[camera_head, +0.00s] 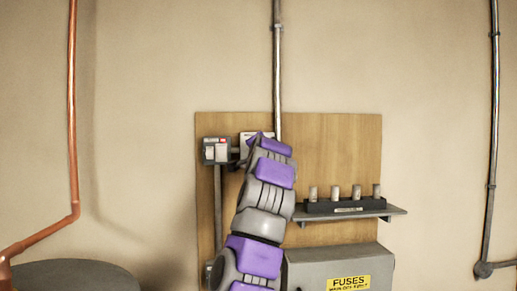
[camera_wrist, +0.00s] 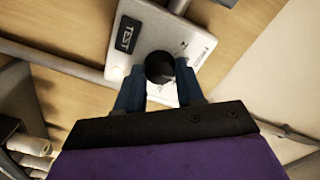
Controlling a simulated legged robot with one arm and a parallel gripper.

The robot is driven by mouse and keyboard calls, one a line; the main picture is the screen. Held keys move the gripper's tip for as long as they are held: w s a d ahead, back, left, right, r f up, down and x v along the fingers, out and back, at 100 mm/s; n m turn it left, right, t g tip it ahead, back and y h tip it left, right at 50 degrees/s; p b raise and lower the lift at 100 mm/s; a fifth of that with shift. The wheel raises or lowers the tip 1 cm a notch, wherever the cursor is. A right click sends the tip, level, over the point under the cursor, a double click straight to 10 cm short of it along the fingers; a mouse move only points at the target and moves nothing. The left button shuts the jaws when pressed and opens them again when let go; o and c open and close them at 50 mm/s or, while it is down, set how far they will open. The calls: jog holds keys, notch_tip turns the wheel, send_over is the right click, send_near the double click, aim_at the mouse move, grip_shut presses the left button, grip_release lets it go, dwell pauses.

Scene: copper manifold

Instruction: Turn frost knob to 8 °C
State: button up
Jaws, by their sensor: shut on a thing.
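The frost knob (camera_wrist: 160,67) is a dark round knob in the wrist view. It sits on a pale thermostat plate (camera_wrist: 200,45) with a dark label reading TEST. In the head view only a pale corner of the plate (camera_head: 247,140) shows past my arm, and the knob is hidden. My gripper (camera_wrist: 161,78) reaches the plate with one blue finger on each side of the knob, and it is shut on the knob. The scale marks are too small and partly covered, so I cannot tell which temperature the knob points to.
A grey switch box (camera_head: 216,151) is just left of the plate on the wooden board (camera_head: 340,140). A shelf (camera_head: 392,211) with several pale cylinders in a black holder is at the right. A grey FUSES box (camera_head: 325,262) is below. A metal conduit (camera_head: 277,70) runs up above.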

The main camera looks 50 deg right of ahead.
jog(key=m+p, duration=0.1)
jog(key=m, duration=0.5)
jog(key=shift+d+f+p, duration=0.1)
jog(key=shift+f+p, duration=0.05)
jog(key=shift+p, duration=0.15)
jog(key=shift+f+m, duration=0.15)
jog(key=shift+m, duration=0.25)
